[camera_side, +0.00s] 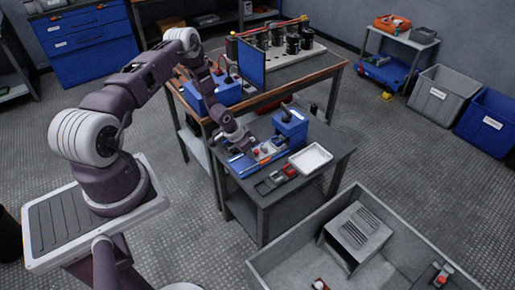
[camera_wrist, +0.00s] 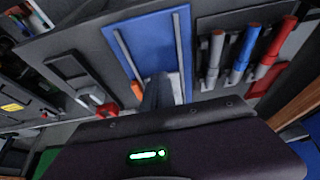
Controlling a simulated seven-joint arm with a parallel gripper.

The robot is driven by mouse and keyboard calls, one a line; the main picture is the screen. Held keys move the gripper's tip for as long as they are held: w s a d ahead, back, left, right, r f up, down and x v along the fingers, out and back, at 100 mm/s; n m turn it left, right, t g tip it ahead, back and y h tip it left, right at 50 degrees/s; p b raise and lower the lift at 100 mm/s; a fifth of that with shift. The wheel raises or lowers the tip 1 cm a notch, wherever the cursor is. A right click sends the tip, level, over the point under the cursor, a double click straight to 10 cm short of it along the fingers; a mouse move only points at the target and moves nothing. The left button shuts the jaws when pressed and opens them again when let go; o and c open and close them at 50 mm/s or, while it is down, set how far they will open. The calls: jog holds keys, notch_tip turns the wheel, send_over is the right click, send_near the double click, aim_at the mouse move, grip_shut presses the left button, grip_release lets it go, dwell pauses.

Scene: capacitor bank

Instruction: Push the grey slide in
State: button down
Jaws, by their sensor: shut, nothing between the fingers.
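A blue fixture (camera_side: 258,160) with a raised blue block (camera_side: 290,122) sits on the small grey table. Small grey and red parts show on it, but I cannot tell for sure which is the grey slide. In the wrist view a blue plate (camera_wrist: 148,40) carries narrow grey strips along its sides. My gripper (camera_side: 247,149) is low over the fixture's left part, pointing down. In the wrist view its shut fingers (camera_wrist: 165,92) are empty and overlap the plate's near end, beside a small orange part (camera_wrist: 137,90). Whether they touch anything is unclear.
A white tray (camera_side: 310,158) lies right of the fixture. Grey and red small parts (camera_side: 275,181) lie near the front edge. In the wrist view a rack holds grey, blue and red handles (camera_wrist: 240,55). A wooden-edged bench (camera_side: 315,72) with a blue panel (camera_side: 251,65) stands behind.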

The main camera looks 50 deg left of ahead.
jog(key=shift+w, duration=1.6)
jog(key=shift+s, duration=1.5)
jog(key=shift+r, duration=3.65)
notch_tip(320, 180, up, 15)
jog(key=y, duration=0.1)
send_over(257, 150)
jog(key=s+d, duration=0.2)
jog(key=s+d+r+y, duration=0.1)
jog(key=s+d+r, duration=0.15)
jog(key=r, duration=0.45)
jog(key=s+d+r, duration=0.1)
jog(key=d+r, duration=0.2)
jog(key=r, duration=0.3)
jog(key=s+d+r, duration=0.7)
jog(key=s+r, duration=0.2)
jog(key=r, duration=0.1)
jog(key=s+d+r+h, duration=0.1)
jog(key=s+d, duration=0.3)
jog(key=s, duration=0.4)
jog(key=s+d+r+t+h, duration=0.1)
jog(key=s+d, duration=0.3)
jog(key=s, duration=0.5)
jog(key=shift+d+r, duration=0.15)
jog(key=shift+r, duration=0.35)
